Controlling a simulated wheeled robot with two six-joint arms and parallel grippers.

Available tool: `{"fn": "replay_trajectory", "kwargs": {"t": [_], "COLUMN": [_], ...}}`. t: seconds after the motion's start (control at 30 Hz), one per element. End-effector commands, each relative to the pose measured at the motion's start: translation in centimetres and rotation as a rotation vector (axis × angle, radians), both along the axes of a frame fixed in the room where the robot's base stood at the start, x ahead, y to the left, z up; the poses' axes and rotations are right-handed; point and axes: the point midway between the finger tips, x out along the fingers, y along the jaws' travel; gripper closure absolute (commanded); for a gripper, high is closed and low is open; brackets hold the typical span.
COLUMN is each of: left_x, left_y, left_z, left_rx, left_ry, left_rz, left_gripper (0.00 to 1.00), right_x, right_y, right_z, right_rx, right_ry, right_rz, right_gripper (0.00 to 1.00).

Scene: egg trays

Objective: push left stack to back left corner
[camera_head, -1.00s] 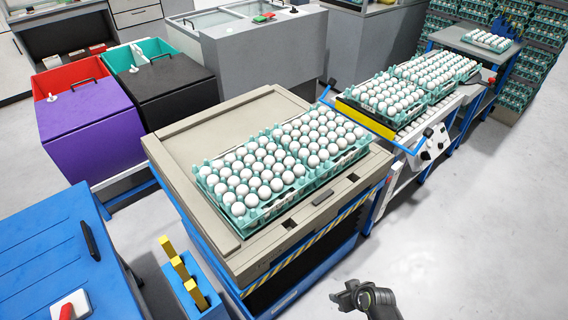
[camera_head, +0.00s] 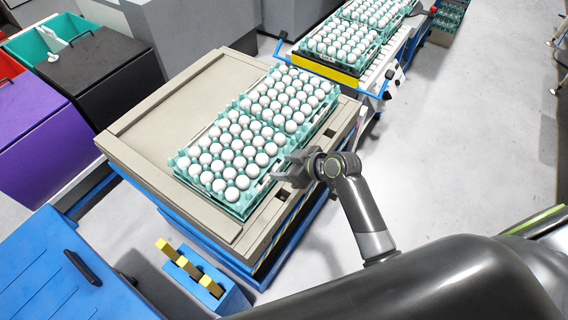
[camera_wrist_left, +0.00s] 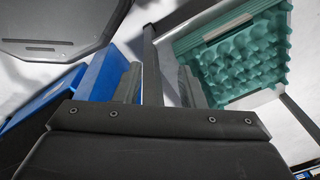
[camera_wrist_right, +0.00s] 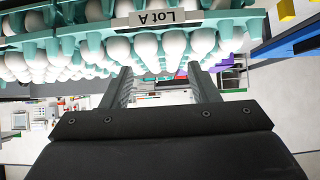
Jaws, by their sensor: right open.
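The left stack (camera_head: 228,157), a teal tray of white eggs, stands on the near part of the beige platform (camera_head: 150,125). The other egg stack (camera_head: 290,97) stands just behind it, touching or nearly so. My right gripper (camera_head: 287,168) is open and empty at the left stack's right side, close to its edge; contact cannot be told. In the right wrist view, teal tray layers with eggs and a "Lot A" label (camera_wrist_right: 166,17) lie just beyond the open fingers (camera_wrist_right: 158,72). My left gripper (camera_wrist_left: 160,70) is open and empty in its own wrist view, outside the head view.
The platform's left and back-left surface is clear, bordered by a raised rim. A conveyor with more egg trays (camera_head: 340,42) stands behind. Purple (camera_head: 35,125) and black bins stand left. An empty teal tray (camera_wrist_left: 235,60) shows in the left wrist view.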

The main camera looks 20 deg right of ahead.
Motion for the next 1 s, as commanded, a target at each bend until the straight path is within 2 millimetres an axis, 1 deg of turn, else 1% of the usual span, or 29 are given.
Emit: {"fn": "replay_trajectory", "kwargs": {"t": [0.03, 0.17, 0.47, 0.7, 0.83, 1.0], "left_x": [-0.2, 0.0, 1.2, 1.3, 1.2, 1.1], "left_y": [-0.2, -0.2, 0.2, 0.3, 0.3, 0.4], "left_z": [-1.3, -3.2, -7.5, -10.7, -11.7, -11.9], "left_rx": [-0.003, -0.003, 0.002, 0.003, 0.004, 0.004], "left_ry": [0.003, 0.002, -0.017, -0.018, -0.017, -0.016], "left_rz": [0.001, 0.001, -0.004, -0.004, -0.004, -0.004], "left_gripper": [0.64, 0.64, 0.64, 0.64, 0.64, 0.64], "right_x": [0.1, 0.2, 0.6, 0.7, 0.7, 0.7], "right_y": [0.1, 0.2, 0.5, 0.5, 0.5, 0.5], "right_z": [-1.3, -3.2, -7.5, -11.7, -13.1, -13.4], "right_rx": [0.001, 0.001, 0.001, 0.001, 0.001, 0.0], "right_ry": [0.0, 0.0, 0.001, 0.001, 0.002, 0.0], "right_rz": [-0.001, -0.001, -0.001, -0.003, -0.001, -0.001], "right_gripper": [0.45, 0.45, 0.45, 0.45, 0.45, 0.45]}}
